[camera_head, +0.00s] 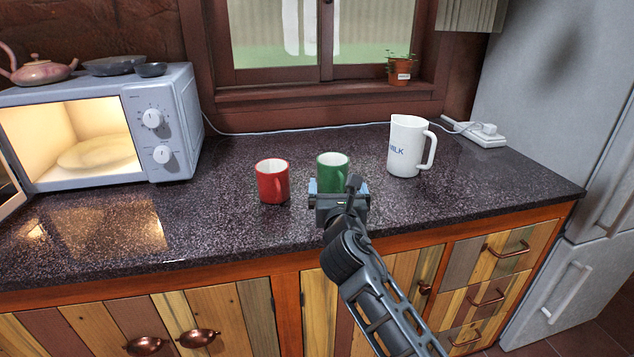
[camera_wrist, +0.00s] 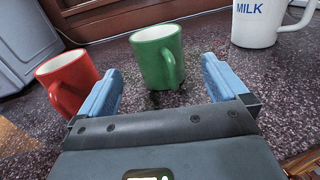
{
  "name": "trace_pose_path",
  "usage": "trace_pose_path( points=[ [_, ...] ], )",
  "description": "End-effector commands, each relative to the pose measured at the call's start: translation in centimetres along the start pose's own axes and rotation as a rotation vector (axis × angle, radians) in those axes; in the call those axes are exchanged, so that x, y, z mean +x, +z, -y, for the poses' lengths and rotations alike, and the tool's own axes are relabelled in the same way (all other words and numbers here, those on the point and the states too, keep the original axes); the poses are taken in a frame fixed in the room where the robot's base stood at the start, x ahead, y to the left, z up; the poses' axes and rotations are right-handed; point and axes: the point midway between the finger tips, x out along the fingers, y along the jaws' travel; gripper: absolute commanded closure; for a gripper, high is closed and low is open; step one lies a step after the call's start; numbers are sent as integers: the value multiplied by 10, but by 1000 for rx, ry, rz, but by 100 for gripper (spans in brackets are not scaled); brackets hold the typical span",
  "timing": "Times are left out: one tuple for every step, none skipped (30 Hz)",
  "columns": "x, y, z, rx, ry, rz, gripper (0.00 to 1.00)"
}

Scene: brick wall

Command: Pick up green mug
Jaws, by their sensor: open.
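The green mug (camera_head: 333,171) stands upright on the dark speckled counter, between a red mug and a white milk jug. In the wrist view the green mug (camera_wrist: 157,58) is ahead of my gripper (camera_wrist: 160,83), roughly centred between its two blue fingers, with its handle turned toward me and slightly right. My gripper (camera_head: 340,190) is open, in front of the green mug in the head view, and hides its lower part there. I cannot tell whether the fingertips reach beside the mug's sides.
The red mug (camera_head: 272,181) stands close on the left, near the left finger in the wrist view (camera_wrist: 68,80). The milk jug (camera_head: 406,147) stands behind to the right. A lit, open microwave (camera_head: 170,120) is at left. The counter (camera_head: 240,232) is clear in front.

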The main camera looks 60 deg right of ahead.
Motion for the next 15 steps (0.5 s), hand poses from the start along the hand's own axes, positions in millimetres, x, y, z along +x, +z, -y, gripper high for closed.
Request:
trace_pose_path(
  points=[
    [4,1,1,-3,-2,0,0],
    [7,1,1,-4,-3,0,0],
    [12,1,1,-5,-3,1,0],
    [15,1,0,-5,-2,1,0],
    [18,1,0,-4,-2,1,0],
    [22,0,0,-3,-2,0,0],
    [24,0,0,-2,-2,0,0],
    [27,0,0,-2,-2,0,0],
    [31,-1,-1,-2,-1,0,0],
    [35,-2,-1,-2,-2,0,0],
    [39,-3,-1,-2,-3,0,0],
    [45,-4,-2,-2,-3,0,0],
    [50,-5,-2,-2,-3,1,0],
    [54,-6,-2,-2,-3,0,0],
    [59,-6,-3,-2,-3,1,0]
  ],
)
